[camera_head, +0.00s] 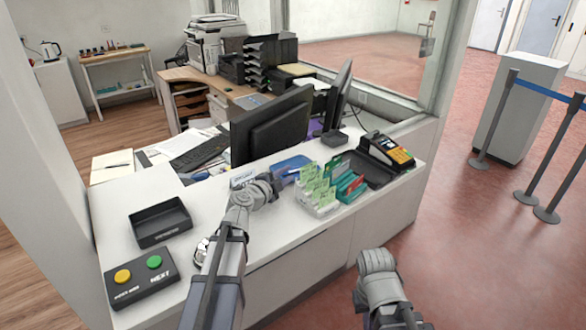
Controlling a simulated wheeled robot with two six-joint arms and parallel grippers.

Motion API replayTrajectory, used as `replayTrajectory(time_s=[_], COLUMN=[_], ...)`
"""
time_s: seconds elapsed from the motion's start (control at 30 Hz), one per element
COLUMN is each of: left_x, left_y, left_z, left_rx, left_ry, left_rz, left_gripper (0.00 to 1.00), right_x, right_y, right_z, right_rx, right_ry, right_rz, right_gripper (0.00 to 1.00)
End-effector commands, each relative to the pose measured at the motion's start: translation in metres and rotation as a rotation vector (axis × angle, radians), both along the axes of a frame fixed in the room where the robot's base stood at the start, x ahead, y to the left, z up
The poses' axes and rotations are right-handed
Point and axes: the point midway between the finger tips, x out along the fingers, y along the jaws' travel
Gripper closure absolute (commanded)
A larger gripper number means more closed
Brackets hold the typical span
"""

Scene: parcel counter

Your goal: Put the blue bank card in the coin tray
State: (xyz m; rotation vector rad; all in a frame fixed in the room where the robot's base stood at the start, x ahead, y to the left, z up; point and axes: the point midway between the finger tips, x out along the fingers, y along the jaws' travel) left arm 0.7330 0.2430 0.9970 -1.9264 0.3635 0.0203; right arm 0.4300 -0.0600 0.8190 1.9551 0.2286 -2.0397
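My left gripper (262,188) is low over the white counter, its fingers beside a small pale, blue-marked piece (242,178). I cannot tell whether this is the bank card or whether the fingers hold it. A blue, shallow, tray-like item (290,166) lies just beyond the gripper; I cannot tell if it is the coin tray. A black open tray (161,238) stands on the counter left of the gripper and looks empty. My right gripper (377,261) is in front of the counter, away from these things, and its fingers are not clear.
A leaflet rack (318,203) stands right of the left gripper, with a card terminal (386,150) beyond it. A button box (142,277) sits at the counter's near left. A monitor (270,125) stands behind. Bare counter (120,208) shows at left.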

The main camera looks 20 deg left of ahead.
Motion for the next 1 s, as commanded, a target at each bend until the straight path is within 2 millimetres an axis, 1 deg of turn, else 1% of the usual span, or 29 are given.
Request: replayTrajectory(time_s=[0.03,0.1,0.2,0.3,0.5,1.0], left_x=[-0.015,-0.026,-0.039,-0.048,-0.054,-0.054], left_y=[0.002,0.005,0.009,0.011,0.014,0.014], left_z=[0.004,0.006,0.008,0.01,0.011,0.011], left_rx=[-0.001,-0.002,-0.001,0.0,-0.001,-0.001], left_ry=[0.0,0.0,0.0,-0.001,0.0,0.0], left_rz=[0.002,0.003,0.001,0.001,0.0,0.0], left_gripper=[0.71,0.71,0.71,0.71,0.71,0.71], right_x=[0.0,0.0,0.0,0.0,0.0,0.0], right_y=[0.0,0.0,0.0,0.0,0.0,0.0], right_z=[0.004,0.006,0.008,0.01,0.011,0.01], right_rx=[0.0,0.0,0.0,0.0,0.0,0.0], right_ry=[0.0,0.0,0.0,0.0,0.0,0.0], right_rz=[0.0,0.0,0.0,0.0,0.0,0.0], right_gripper=[1.0,1.0,1.0,1.0,1.0,1.0])
